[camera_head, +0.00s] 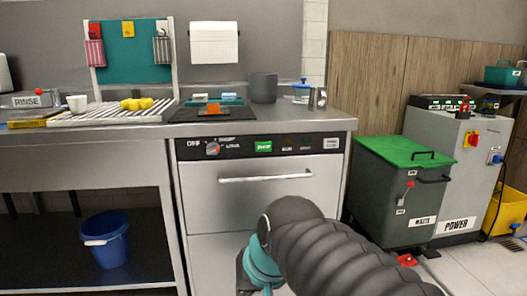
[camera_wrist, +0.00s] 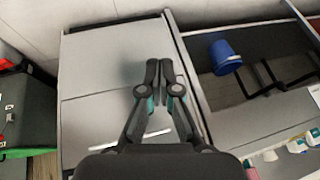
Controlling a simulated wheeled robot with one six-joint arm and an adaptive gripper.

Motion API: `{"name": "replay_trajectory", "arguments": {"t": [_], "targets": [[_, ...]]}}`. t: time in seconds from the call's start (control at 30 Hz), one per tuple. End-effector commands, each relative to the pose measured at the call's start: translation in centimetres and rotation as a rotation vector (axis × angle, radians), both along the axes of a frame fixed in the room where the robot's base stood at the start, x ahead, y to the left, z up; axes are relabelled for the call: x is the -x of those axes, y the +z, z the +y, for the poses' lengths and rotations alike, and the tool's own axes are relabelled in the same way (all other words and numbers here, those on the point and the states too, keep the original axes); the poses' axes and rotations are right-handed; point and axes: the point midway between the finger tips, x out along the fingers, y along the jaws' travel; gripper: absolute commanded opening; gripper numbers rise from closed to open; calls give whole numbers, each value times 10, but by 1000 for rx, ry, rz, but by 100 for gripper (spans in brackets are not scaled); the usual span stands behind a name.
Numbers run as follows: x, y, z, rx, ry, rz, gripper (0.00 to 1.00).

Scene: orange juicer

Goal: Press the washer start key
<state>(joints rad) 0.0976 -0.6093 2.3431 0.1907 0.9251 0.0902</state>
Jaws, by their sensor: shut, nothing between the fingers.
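The washer (camera_head: 215,210) is a steel front-loader under the counter, below the middle of the head view. Its black control strip (camera_head: 228,149) carries a red-and-grey knob (camera_head: 213,149) near OFF, a lit green display (camera_head: 263,147), small dim markings and a pale labelled key (camera_head: 331,143) at the right end. The lettering is too small to tell which is the start key. My gripper (camera_wrist: 159,72) is shut and empty before the washer front, below the strip. In the wrist view, the washer handle (camera_wrist: 158,133) lies behind the fingers. My arm hides part of the lower front.
A bar handle (camera_head: 266,178) sticks out below the strip. The steel counter (camera_head: 345,118) overhangs it. A grey bin with a green lid (camera_head: 405,152) and a power cabinet stand right; a blue bucket (camera_head: 106,240) sits on the left shelf.

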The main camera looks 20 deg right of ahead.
Motion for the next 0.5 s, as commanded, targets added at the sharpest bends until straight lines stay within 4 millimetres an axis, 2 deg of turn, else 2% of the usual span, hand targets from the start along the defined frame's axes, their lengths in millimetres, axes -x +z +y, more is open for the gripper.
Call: {"name": "replay_trajectory", "arguments": {"t": [0.03,0.17,0.27,0.4,0.5], "targets": [[-23,4,-5,-79,-77,2,0],[-80,29,-19,-302,-267,-11,0],[-126,48,-39,-475,-402,-31,0],[-186,73,-82,-718,-573,-68,0],[-221,88,-116,-873,-665,-98,0]]}}
